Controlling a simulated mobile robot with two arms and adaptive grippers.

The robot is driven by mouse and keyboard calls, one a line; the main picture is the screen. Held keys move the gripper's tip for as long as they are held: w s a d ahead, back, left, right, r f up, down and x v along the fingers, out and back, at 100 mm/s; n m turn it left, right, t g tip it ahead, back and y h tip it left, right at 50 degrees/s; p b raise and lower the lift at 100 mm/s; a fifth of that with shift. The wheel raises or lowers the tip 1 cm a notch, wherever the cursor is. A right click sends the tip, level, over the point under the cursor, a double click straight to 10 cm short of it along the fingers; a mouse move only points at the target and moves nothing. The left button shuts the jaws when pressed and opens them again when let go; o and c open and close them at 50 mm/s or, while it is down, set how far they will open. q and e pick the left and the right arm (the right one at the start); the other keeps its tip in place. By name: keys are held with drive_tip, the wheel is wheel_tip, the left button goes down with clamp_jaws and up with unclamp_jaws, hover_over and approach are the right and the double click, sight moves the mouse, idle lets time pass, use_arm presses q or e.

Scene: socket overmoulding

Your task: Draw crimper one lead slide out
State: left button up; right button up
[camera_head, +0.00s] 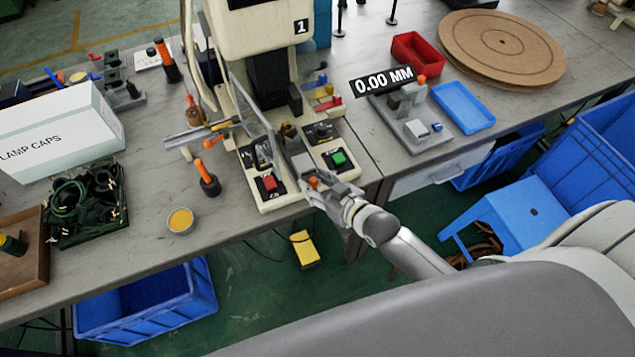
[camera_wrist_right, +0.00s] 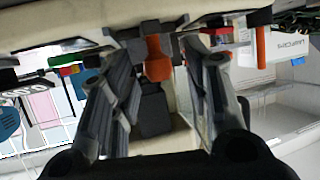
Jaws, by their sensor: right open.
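Crimper one (camera_head: 255,28) is the cream machine marked "1", standing at the table's front edge. Its base has a red button (camera_head: 269,182) and a green button (camera_head: 338,158). An orange knob (camera_head: 313,182), apparently the lead slide's handle, shows at the front between these buttons. My right gripper (camera_head: 308,172) reaches in from the lower right to this knob. In the right wrist view the orange knob (camera_wrist_right: 158,58) sits between the two open fingers (camera_wrist_right: 156,75), with gaps visible on both sides. The slide's body is mostly hidden behind the gripper. My left gripper is not in view.
A gauge with a "0.00 MM" display (camera_head: 387,81), a red bin (camera_head: 417,54) and a blue tray (camera_head: 463,107) stand to the right. An orange-handled tool (camera_head: 208,180) and a small yellow-filled dish (camera_head: 180,221) stand to the left. A blue stool (camera_head: 520,208) is below right.

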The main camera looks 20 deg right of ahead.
drive_tip(key=v, duration=1.2)
idle(0.5)
drive_tip(key=s+d+f+m+g+h, duration=0.1)
drive_tip(key=s+d+f+g+h, duration=0.2)
drive_tip(key=f, duration=1)
drive_tip(key=s+d+f+g, duration=0.2)
drive_tip(key=s+f, duration=0.3)
drive_tip(key=f, duration=0.9)
drive_tip(key=s+a+f+g, duration=0.1)
drive_tip(key=s+f+g, duration=0.2)
drive_tip(key=s+f, duration=0.5)
drive_tip(key=s+a+f+g+h+b, duration=0.1)
drive_tip(key=s+f+g, duration=0.2)
drive_tip(key=s+f, duration=0.6)
drive_tip(key=s, duration=0.5)
drive_tip(key=shift+a+g, duration=0.3)
drive_tip(key=shift+g, duration=0.1)
